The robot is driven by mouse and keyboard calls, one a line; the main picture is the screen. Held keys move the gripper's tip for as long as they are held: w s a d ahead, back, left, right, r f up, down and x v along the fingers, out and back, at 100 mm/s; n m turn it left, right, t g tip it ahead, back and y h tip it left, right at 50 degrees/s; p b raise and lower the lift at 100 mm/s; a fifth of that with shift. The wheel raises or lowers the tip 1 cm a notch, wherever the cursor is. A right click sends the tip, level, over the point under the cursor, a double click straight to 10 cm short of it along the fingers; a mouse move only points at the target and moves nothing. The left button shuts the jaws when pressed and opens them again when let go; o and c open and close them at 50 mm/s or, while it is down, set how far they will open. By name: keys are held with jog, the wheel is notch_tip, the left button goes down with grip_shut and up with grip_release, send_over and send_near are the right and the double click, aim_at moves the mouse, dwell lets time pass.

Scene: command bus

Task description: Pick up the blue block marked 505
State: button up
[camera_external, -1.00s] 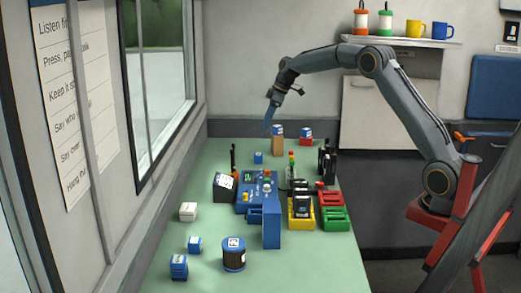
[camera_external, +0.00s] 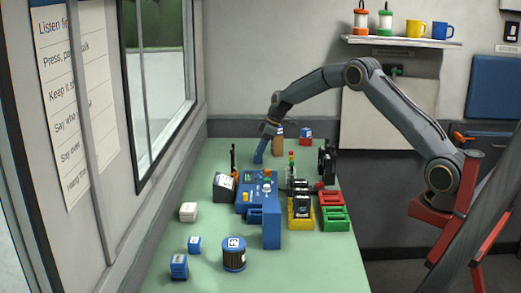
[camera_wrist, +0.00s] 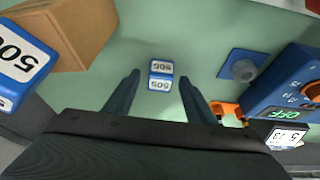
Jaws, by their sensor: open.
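A small blue block with white faces marked 505 (camera_wrist: 161,83) lies on the green table top in the wrist view, upside down in the picture. My gripper (camera_wrist: 158,90) is open, its two dark blue fingers on either side of the block's position, with gaps to the block. I cannot tell how high the fingertips are above the table. In the external view my gripper (camera_external: 259,157) points down at the far end of the table and hides the block.
A brown box (camera_wrist: 80,28) and a larger-looking numbered blue block (camera_wrist: 22,62) are close at left. A blue device (camera_wrist: 285,88) is at right. In the external view, several blocks, a dark spool (camera_external: 234,256) and colored trays (camera_external: 333,217) occupy the table.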

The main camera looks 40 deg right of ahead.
jog(key=shift+w+a+f, duration=0.1)
jog(key=shift+f, duration=0.3)
jog(key=shift+c, duration=0.3)
jog(key=c, duration=1.1)
jog(key=shift+o, duration=0.2)
jog(key=shift+r, duration=0.1)
